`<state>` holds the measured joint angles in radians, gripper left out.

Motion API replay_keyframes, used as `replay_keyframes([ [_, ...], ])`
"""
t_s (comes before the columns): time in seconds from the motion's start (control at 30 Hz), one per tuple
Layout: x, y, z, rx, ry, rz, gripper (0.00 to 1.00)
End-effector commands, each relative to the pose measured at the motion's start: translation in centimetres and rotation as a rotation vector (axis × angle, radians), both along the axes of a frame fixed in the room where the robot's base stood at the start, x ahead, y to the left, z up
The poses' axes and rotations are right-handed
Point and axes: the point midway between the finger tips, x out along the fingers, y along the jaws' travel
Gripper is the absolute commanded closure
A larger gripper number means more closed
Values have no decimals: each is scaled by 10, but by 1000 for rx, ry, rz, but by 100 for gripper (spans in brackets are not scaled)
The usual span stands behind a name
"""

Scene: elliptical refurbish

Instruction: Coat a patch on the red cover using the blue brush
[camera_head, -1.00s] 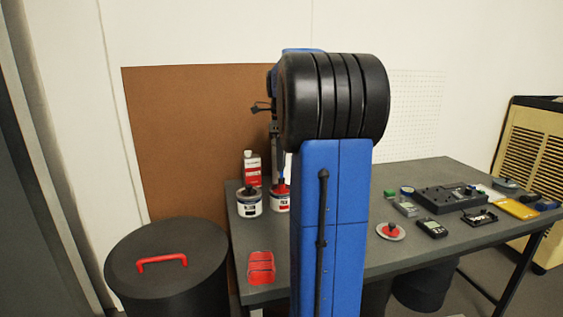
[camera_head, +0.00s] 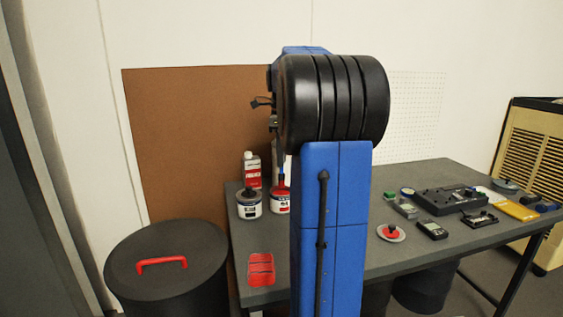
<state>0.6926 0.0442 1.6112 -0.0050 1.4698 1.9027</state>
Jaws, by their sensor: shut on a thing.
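The red cover (camera_head: 261,270) lies flat near the table's front left edge, with dark lines across it. My gripper (camera_head: 276,135) is above the paint cans at the table's back left, mostly hidden behind my own arm. It is shut on the blue brush (camera_head: 282,172), which points down at the red-labelled can (camera_head: 280,202). Only a thin part of the brush shows. I cannot tell whether its bristles are inside the can. The gripper and brush are behind the red cover and apart from it.
A second can (camera_head: 249,205) and a red-and-white bottle (camera_head: 252,169) stand beside the red-labelled can. A dark bin (camera_head: 168,245) with a red handle stands left of the table (camera_head: 370,250). Electronics (camera_head: 450,198) and a red-centred disc (camera_head: 391,233) lie on the right side.

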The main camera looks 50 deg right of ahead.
Motion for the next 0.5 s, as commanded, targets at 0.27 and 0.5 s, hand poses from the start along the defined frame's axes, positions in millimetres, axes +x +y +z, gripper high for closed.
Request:
replay_keyframes([
  [0.27, 0, 0, 19, -1, -2, 0, 100],
  [0.5, 0, 0, 34, -1, -2, 0, 100],
])
